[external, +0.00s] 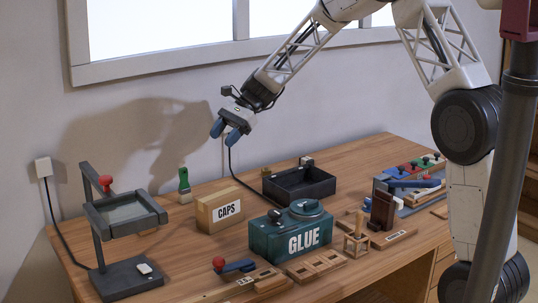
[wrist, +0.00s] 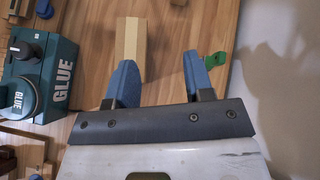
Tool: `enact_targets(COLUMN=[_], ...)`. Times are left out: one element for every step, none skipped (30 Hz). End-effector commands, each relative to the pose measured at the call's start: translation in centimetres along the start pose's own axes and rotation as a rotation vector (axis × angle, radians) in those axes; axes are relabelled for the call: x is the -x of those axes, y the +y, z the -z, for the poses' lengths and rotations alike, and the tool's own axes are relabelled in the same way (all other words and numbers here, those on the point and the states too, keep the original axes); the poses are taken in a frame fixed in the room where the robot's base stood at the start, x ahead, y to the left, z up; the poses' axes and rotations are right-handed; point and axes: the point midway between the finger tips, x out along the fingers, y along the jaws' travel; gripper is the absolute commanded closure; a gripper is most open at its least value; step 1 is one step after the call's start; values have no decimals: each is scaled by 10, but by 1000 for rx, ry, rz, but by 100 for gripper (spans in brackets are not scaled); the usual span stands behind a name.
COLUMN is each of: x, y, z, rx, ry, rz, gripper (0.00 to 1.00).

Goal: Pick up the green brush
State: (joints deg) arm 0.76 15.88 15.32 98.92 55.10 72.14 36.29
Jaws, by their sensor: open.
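The green brush (external: 184,184) stands upright near the back edge of the table, left of the CAPS box, in the external view. In the wrist view the green brush (wrist: 215,60) shows as a small green piece just beyond the right fingertip, partly hidden by that finger. My gripper (external: 225,132) is high above the table, to the right of the brush, with its blue fingers pointing down. In the wrist view my gripper (wrist: 159,72) is open and empty, its two blue fingers apart.
The CAPS box (external: 220,210) stands right of the brush. A teal GLUE box (external: 290,235) is in front of it, and a black tray (external: 299,186) is behind. A dark frame stand (external: 125,212) with a red knob is at the left. The wall runs close behind the brush.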

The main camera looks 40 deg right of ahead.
Motion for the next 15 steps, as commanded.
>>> enact_targets(x=[-7,-10,-14,-17,-21,-25,-28,-32,-36,-40,-43,-48,-51,-54,-58], y=[-8,-14,-20,-25,-30,-36,-41,-46,-52,-57,-61,-66,-70,-74,-78], z=[11,16,23,28,33,40,46,51,58,64,70,77,82,87,94], rx=[-25,-39,-60,-75,-89,-109,-125,-139,-158,-173,-188,-207,-220,-234,-250], ry=[-19,-31,-46,-58,-69,-85,-97,-109,-125,-137,-149,-163,-175,-186,-199], rz=[5,11,17,23,28,34,39,43,50,54,60,65,69,73,77], gripper=[52,52,52,52,52,52,52,52,52,52,52,52,52,52,52])
